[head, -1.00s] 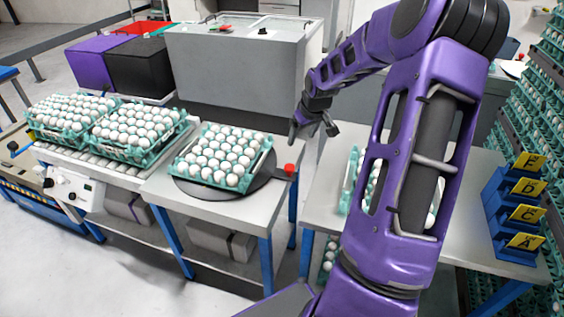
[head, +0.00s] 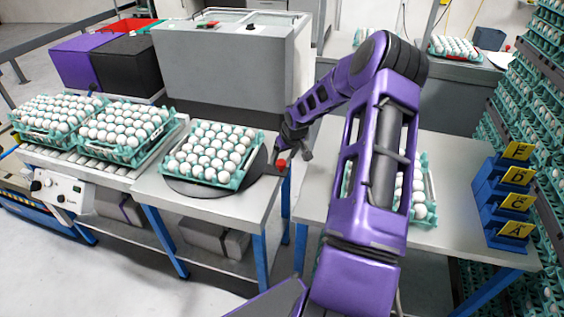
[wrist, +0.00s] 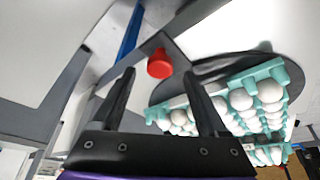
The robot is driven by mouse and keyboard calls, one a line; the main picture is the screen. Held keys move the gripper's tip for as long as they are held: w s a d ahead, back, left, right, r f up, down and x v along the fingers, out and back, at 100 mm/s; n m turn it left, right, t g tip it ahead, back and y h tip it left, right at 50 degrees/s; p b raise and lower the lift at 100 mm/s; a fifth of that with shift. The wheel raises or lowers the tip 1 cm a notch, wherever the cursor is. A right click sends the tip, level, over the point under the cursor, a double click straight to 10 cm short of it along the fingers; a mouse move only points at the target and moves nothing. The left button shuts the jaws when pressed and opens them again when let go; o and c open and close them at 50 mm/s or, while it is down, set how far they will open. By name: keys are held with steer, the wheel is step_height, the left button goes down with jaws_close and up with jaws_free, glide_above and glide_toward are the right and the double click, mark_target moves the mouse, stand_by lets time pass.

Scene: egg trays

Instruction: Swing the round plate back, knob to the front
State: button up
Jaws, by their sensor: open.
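The dark round plate (head: 264,172) lies on the middle table under a teal tray of white eggs (head: 237,179). Its red knob (head: 281,163) stands on a short arm at the plate's right side, near the table's right edge. My gripper (head: 291,152) is open and empty just above and behind the knob. In the wrist view, the red knob (wrist: 160,64) shows beyond and between the two fingertips of my gripper (wrist: 160,76), with no contact visible. The plate (wrist: 160,92) and loaded tray (wrist: 284,75) are to the right there, partly hidden by a finger.
Two egg trays (head: 122,152) sit on the conveyor at left. A grey machine (head: 220,75) stands behind the plate's table. The right table (head: 455,200) holds another egg tray, partly hidden by my arm, and a blue lettered rack (head: 487,190). A gap separates the two tables.

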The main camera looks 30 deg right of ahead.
steer(key=shift+x, duration=1.5)
steer(key=shift+c, duration=0.3)
jaws_close()
